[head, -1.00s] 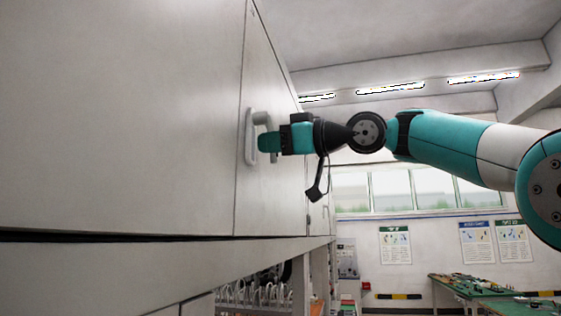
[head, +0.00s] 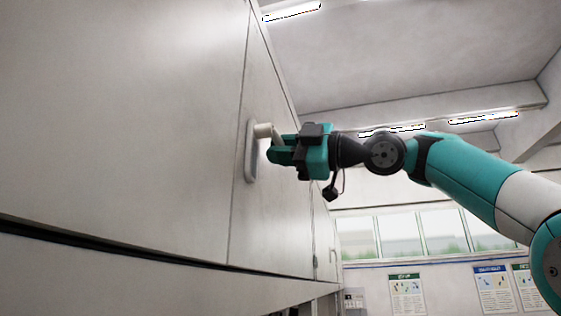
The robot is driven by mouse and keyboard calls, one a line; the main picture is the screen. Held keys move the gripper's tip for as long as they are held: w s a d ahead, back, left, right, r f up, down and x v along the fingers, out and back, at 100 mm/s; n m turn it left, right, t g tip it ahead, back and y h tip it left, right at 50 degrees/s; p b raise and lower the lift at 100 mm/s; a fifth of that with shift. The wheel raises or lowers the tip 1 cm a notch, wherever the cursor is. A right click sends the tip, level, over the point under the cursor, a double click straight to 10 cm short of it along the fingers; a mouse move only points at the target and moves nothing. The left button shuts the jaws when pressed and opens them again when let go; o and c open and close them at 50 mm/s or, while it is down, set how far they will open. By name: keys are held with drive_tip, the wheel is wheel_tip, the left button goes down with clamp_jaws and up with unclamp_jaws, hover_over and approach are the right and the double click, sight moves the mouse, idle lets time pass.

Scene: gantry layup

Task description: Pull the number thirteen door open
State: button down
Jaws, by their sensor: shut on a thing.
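A pale cabinet door (head: 285,215) fills the narrow panel right of the vertical seam in the head view. No number is readable on it. Its handle (head: 250,165) has a light upright backing plate beside the seam, with a lever standing out from it. My gripper (head: 273,148), teal with black parts, comes from the right and is shut on the lever. Its fingers hide part of the lever. The door looks flush with the panel beside it, with no visible gap at the seam.
A large plain cabinet panel (head: 120,110) fills the left. A ledge (head: 130,275) runs below, with a dark gap above it. Another handle (head: 333,258) shows farther along the cabinet. Windows (head: 420,232) and posters are on the far wall. Open room lies to the right.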

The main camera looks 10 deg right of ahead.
drive_tip(key=shift+w+d+r+n+g+p, duration=0.15)
drive_tip(key=shift+r+n+p, duration=0.15)
drive_tip(key=shift+n, duration=0.5)
drive_tip(key=shift+s+a+r+n+g+p, duration=0.15)
drive_tip(key=shift+r+n, duration=0.15)
drive_tip(key=shift+n, duration=0.5)
drive_tip(key=shift+w+d+y, duration=0.1)
drive_tip(key=shift+y, duration=0.2)
